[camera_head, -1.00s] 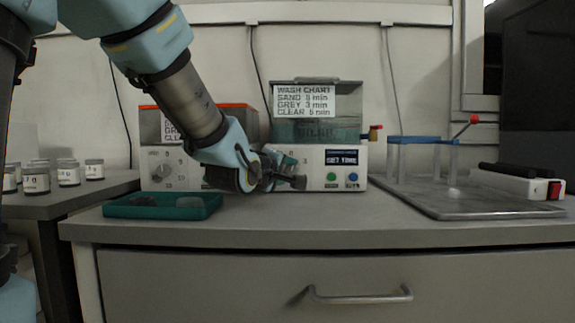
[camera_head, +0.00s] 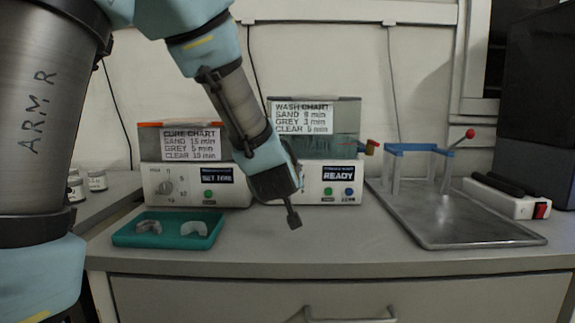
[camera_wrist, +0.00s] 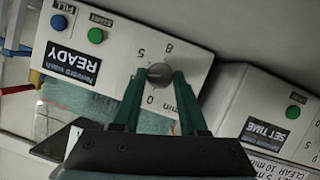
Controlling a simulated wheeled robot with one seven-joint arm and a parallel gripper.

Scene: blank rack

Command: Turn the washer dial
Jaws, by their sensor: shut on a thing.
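The washer (camera_head: 315,193) is a white box with a grey-green tank under a wash chart reading sand 8, grey 3 and clear 5 min. Its display (camera_head: 338,172) reads READY. The washer dial (camera_wrist: 160,72) is a round grey knob in the wrist view, among the marks 0, 5 and 8. My gripper (camera_wrist: 161,82) has its two green fingers on either side of the dial and is shut on it. In the head view my wrist (camera_head: 272,184) hides the dial. The knob's pointer direction cannot be told.
The cure unit (camera_head: 190,185), with its own dial (camera_head: 164,187) and SET TIME display, stands to the left. A teal tray (camera_head: 168,229) with two pale arch pieces lies before it. A metal tray (camera_head: 450,220) with a blue-topped stand is at right. The front middle counter is clear.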

